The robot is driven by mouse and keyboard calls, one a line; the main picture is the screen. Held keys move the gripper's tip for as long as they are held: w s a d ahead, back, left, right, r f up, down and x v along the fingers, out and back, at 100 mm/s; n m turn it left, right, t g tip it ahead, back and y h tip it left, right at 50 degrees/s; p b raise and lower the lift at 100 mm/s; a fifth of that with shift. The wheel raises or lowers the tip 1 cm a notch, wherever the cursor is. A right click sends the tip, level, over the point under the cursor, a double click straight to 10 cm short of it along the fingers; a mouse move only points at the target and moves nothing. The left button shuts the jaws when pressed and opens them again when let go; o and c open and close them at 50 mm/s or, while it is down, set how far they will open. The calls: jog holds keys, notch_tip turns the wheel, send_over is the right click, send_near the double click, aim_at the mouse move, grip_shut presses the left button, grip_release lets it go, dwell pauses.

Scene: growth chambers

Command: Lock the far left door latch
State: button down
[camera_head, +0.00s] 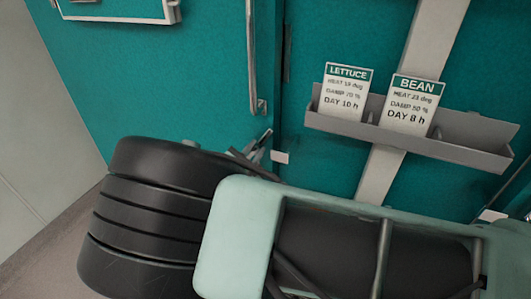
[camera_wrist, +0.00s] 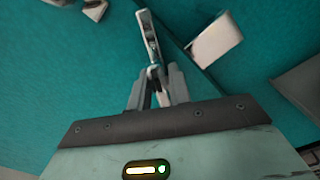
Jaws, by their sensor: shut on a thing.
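My gripper (camera_wrist: 157,78) is shut on the lower end of a grey metal latch lever (camera_wrist: 149,35) in the wrist view. The lever extends up and away from the fingertips against a teal door. A pale block (camera_wrist: 214,40) sits to the right of the lever, apart from it, by the dark door seam. In the head view the lever (camera_head: 266,136) shows just beyond my fingers, and the block (camera_head: 279,157) is to its right. The teal left door (camera_head: 190,85) looks closed. My arm hides the lower part of the door and most of my gripper.
A long vertical handle (camera_head: 252,60) is above the latch. A grey shelf (camera_head: 410,142) to the right holds a LETTUCE card (camera_head: 345,90) and a BEAN card (camera_head: 411,103). A pale wall (camera_head: 45,120) stands at the left.

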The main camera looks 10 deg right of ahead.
jog(key=m, duration=0.2)
jog(key=m+b, duration=0.1)
jog(key=shift+d+f+m, duration=0.1)
jog(key=shift+f+m, duration=0.2)
jog(key=shift+m, duration=0.1)
jog(key=m+b, duration=0.1)
jog(key=m, duration=0.2)
jog(key=shift+s+d+f, duration=0.1)
jog(key=shift+f, duration=0.1)
jog(key=shift+f+m+b, duration=0.15)
jog(key=shift+m+b, duration=0.85)
jog(key=shift+m, duration=1.2)
jog(key=shift+d, duration=0.1)
jog(key=c, duration=1.4)
grip_release()
jog(key=shift+o, duration=0.4)
jog(key=shift+s+a, duration=0.25)
jog(key=shift+a, duration=0.1)
jog(key=p+v, duration=0.1)
jog(key=v, duration=1.5)
jog(key=shift+p, duration=0.4)
